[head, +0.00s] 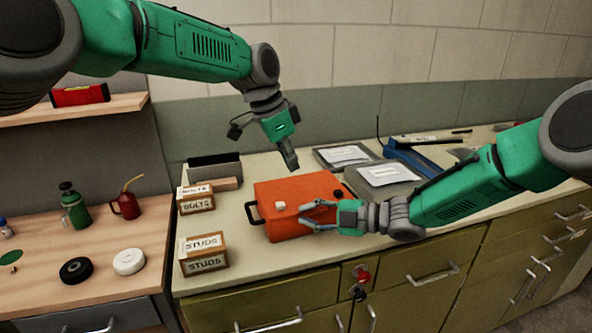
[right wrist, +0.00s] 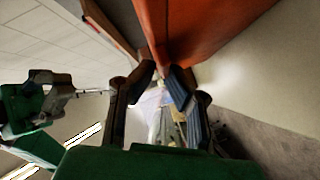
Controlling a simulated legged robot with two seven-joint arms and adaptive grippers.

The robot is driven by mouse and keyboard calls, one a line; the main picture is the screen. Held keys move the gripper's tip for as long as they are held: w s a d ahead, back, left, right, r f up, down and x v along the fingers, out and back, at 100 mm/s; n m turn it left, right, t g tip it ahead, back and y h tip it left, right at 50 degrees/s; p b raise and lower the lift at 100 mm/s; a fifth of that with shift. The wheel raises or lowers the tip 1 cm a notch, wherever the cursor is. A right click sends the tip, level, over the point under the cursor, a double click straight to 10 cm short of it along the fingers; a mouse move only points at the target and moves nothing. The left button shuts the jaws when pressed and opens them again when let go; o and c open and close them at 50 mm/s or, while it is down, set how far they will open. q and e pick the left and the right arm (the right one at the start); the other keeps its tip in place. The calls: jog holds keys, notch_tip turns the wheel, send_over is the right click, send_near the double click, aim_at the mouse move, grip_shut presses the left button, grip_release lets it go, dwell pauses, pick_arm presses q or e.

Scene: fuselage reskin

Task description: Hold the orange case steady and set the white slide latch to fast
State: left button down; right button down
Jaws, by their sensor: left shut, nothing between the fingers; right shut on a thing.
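The orange case (head: 290,190) lies on the counter, with a black handle (head: 252,213) on its left side. A small white block, apparently the slide latch (head: 279,206), sits on its top face; its setting is too small to read. My left gripper (head: 291,163) is shut and empty, pointing down above the back of the case, apart from the latch. My right gripper (head: 316,215) is at the front right of the case, shut on it. In the right wrist view the fingers (right wrist: 166,78) close at the edge of the orange case (right wrist: 205,25).
A bolts box (head: 196,205) and a studs box (head: 205,264) stand left of the case. Grey flat cases (head: 384,175) and a blue tool (head: 405,158) lie behind and right. A black knob (head: 337,194) is on the case top. Bare counter lies along the front edge.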

jog(key=shift+s+f, duration=0.35)
jog(key=shift+f, duration=0.4)
jog(key=c, duration=1.5)
grip_release()
jog(key=shift+w, duration=0.3)
jog(key=shift+w+r, duration=0.1)
jog(key=shift+r, duration=0.2)
